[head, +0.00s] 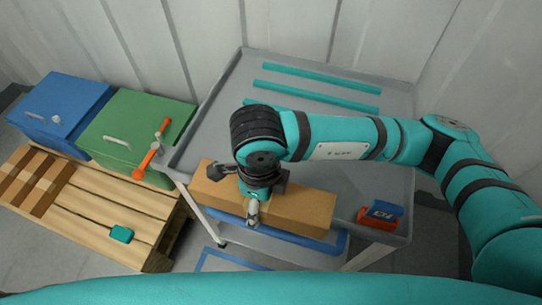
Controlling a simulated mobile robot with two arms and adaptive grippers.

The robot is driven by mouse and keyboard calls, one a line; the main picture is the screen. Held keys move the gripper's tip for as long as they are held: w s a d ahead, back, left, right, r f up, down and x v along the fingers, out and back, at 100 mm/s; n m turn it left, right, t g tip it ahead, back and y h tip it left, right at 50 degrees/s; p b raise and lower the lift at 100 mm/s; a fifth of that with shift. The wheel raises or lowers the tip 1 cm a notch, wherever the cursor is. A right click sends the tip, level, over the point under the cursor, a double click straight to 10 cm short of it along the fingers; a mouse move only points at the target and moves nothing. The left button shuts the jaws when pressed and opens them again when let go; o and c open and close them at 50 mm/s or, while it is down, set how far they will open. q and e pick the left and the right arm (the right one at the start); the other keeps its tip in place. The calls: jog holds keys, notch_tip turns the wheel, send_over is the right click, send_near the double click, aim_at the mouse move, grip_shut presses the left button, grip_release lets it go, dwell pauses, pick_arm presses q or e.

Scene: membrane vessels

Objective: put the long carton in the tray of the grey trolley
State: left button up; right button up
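The long carton (300,210) is a plain brown box lying level across the front edge of the grey trolley's tray (205,135). It covers part of that edge, and its underside is hidden. My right gripper (253,207), on the arm from the right, is over the carton's left half. One finger shows against the carton's front face and the hand appears shut on it; the far finger is hidden. I cannot tell whether the carton touches the tray. My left gripper is not in view.
Teal strips (315,87) lie at the tray's back. Small blue (383,209) and red boxes are at its front right.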

jog(key=w, duration=0.2)
jog(key=w+p, duration=0.1)
jog(key=w, duration=0.2)
jog(key=shift+w+d+f, duration=0.1)
jog(key=shift+w+d, duration=0.2)
jog(key=shift+d, duration=0.05)
jog(key=w, duration=0.3)
jog(key=w+p, duration=0.1)
jog(key=w, duration=0.1)
jog(key=w+d+f, duration=0.1)
jog(key=w, duration=0.2)
jog(key=shift+w+p, duration=0.3)
jog(key=shift+p, duration=0.1)
jog(key=shift+w, duration=0.25)
jog(key=f, duration=0.1)
jog(key=f+p, duration=0.1)
jog(key=shift+w+d+f, duration=0.1)
jog(key=shift+w+f, duration=0.25)
jog(key=shift+f, duration=0.5)
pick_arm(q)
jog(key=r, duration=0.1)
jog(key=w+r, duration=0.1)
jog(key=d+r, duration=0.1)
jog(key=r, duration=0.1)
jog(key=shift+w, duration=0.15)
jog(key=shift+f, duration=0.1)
pick_arm(e)
jog(key=shift+f, duration=0.1)
